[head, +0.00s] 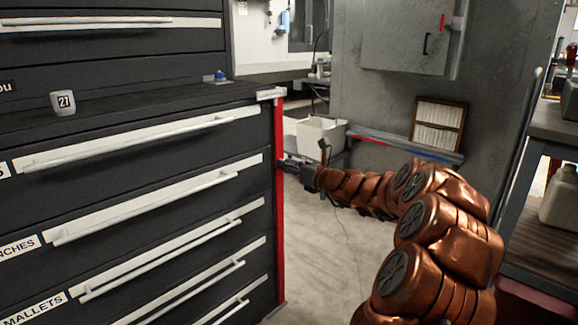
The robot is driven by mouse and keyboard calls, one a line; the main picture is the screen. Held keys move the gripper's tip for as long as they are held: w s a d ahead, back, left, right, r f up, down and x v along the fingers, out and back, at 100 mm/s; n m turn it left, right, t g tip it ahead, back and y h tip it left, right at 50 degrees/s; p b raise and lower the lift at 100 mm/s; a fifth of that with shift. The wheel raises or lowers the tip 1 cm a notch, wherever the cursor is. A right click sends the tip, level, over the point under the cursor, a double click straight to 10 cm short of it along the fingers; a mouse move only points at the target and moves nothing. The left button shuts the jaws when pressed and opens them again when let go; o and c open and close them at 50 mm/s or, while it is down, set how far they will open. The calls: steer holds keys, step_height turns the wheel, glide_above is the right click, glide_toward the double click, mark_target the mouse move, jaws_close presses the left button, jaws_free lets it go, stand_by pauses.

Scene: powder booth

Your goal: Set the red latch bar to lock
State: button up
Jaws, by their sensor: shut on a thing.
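The red latch bar (280,220) is a tall, narrow upright strip along the right front edge of the dark tool cabinet (150,190). A pale bracket (270,94) sits at its top. My copper-coloured arm reaches in from the lower right. My gripper (287,164) is at the upper part of the bar and is shut on it. The fingertips are small and partly hard to make out against the bar. I cannot read any lock marking on the bar.
The drawers with long pale handles look closed. A white mug (63,103) marked 21 stands on the cabinet top. A white bin (320,138) and a framed filter (438,124) are behind my gripper. A dark shelf (545,200) stands at right. Floor between is clear.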

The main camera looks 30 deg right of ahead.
jaws_close()
steer(key=shift+s+a+r, duration=0.1)
steer(key=shift+s+a, duration=0.05)
steer(key=shift+a, duration=0.45)
steer(key=shift+s+a, duration=0.1)
steer(key=shift+a, duration=0.45)
steer(key=shift+s+a+f, duration=0.15)
steer(key=shift+a+f, duration=0.1)
steer(key=shift+a, duration=0.55)
steer(key=o, duration=1.1)
jaws_free()
steer(key=shift+a, duration=0.1)
steer(key=shift+o, duration=0.2)
steer(key=shift+r, duration=0.1)
steer(key=v, duration=1.2)
